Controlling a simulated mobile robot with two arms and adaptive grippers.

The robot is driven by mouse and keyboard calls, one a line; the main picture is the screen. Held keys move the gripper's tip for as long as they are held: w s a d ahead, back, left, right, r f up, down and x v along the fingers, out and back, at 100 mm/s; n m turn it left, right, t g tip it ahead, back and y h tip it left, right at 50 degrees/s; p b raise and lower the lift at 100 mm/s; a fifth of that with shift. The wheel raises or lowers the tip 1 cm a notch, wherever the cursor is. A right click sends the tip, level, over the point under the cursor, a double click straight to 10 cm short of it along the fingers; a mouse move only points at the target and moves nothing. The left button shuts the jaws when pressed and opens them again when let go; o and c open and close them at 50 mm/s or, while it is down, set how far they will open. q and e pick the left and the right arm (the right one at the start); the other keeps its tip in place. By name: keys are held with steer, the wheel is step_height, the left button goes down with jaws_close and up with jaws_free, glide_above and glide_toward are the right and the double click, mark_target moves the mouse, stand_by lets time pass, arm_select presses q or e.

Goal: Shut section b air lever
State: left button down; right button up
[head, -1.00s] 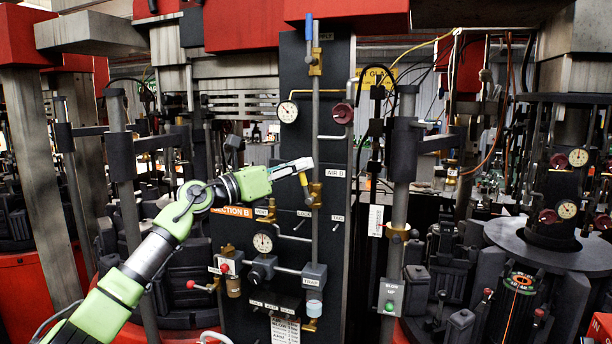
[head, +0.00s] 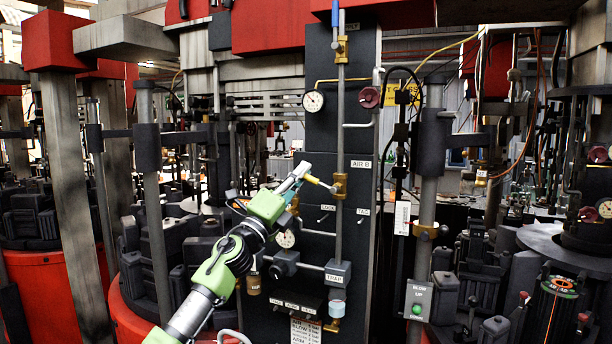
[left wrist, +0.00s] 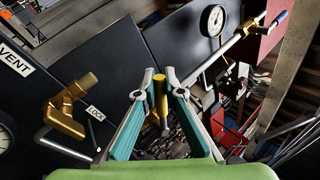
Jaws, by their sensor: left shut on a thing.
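The section B air lever has a yellow handle (head: 319,183) on a brass valve (head: 340,186) in the vertical pipe, beneath the AIR B label (head: 361,164). The handle points left and slightly up from the valve, close to square across the pipe. My left gripper (head: 303,173) is shut on the handle's outer end. In the left wrist view the yellow handle (left wrist: 160,100) lies between the two fingers of the left gripper (left wrist: 159,84); the fingers partly hide it. My right gripper is not in view.
Below are a gauge (head: 285,239), the TRAP block (head: 337,272) and small LOCK and TAG pegs on the dark panel. A blue-handled valve (head: 341,45) sits higher on the pipe. A BLOW UP button box (head: 418,299) stands to the right.

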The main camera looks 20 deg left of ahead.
arm_select(q)
steer(key=shift+a+f+n+t+y+b, duration=0.1)
steer(key=shift+f+n+t+y+b, duration=0.3)
steer(key=shift+n+y, duration=0.7)
steer(key=shift+a+f+n+t+y+b, duration=0.1)
steer(key=shift+f+n+y+b, duration=0.45)
steer(key=shift+n, duration=0.9)
steer(key=shift+a+f+n+t+y+b, duration=0.1)
steer(key=shift+f+n+t+y+b, duration=0.15)
steer(key=shift+f+n+y, duration=0.65)
steer(key=shift+r+n+y, duration=0.15)
steer(key=shift+n+y, duration=0.2)
steer(key=shift+n, duration=0.2)
steer(key=c, duration=2.1)
jaws_free()
steer(key=shift+c, duration=0.2)
steer(key=v, duration=1.2)
